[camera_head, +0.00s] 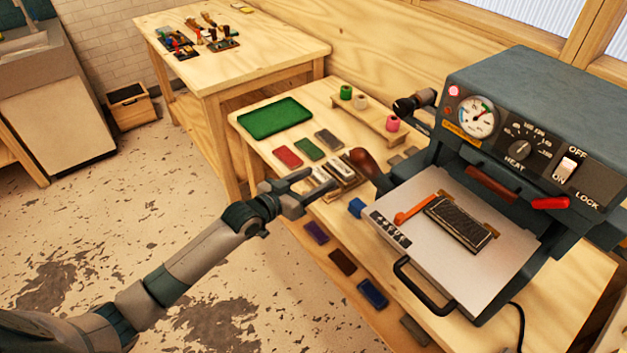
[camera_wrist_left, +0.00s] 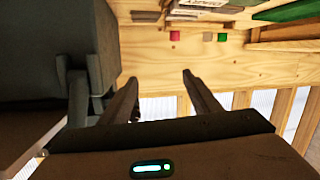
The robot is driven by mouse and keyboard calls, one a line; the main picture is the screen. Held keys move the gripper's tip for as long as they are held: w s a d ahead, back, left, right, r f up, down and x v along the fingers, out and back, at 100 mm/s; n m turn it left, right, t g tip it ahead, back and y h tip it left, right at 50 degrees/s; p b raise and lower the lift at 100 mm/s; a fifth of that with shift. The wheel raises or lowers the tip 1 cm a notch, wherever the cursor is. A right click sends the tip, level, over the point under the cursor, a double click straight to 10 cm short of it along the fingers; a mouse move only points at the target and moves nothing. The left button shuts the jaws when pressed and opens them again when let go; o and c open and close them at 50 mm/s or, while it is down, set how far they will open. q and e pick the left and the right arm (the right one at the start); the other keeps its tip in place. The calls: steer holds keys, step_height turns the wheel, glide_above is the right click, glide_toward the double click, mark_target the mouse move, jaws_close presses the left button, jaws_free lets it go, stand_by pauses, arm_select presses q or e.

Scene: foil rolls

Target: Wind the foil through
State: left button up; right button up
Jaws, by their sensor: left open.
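The hot foil press (camera_head: 530,95) stands at the right, dark grey, with a gauge, a HEAT knob and an OFF/ON switch. Its pale plate (camera_head: 395,220) holds a dark ribbed block (camera_head: 462,222) and an orange-red strip. Three small rolls sit on a low wooden rack: green (camera_head: 346,92), cream (camera_head: 360,102) and pink (camera_head: 392,123). My left gripper (camera_head: 320,180) is open and empty, left of the press's dark-red knobbed handle (camera_head: 363,161). In the left wrist view its fingers (camera_wrist_left: 161,80) are apart with nothing between them. No foil shows threaded through the press. My right gripper is out of view.
A green tray (camera_head: 275,117) and several coloured blocks (camera_head: 287,156) lie on the wooden bench. A black looped handle (camera_head: 425,288) sticks out in front of the press. A second table (camera_head: 250,60) with tools stands behind. The floor at left is open.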

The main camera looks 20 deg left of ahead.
arm_select(q)
steer(key=m+h, duration=0.4)
glide_toward(399, 109)
steer(key=v, duration=0.3)
steer(key=shift+s+d+f, duration=0.1)
steer(key=shift+s+d, duration=0.05)
steer(key=shift+s, duration=0.1)
steer(key=shift+w+d+p, duration=0.1)
steer(key=shift+p, duration=0.2)
steer(key=p+x, duration=0.5)
steer(key=x, duration=1)
steer(key=shift+w, duration=0.25)
steer(key=shift+x, duration=0.85)
steer(key=shift+w, duration=0.1)
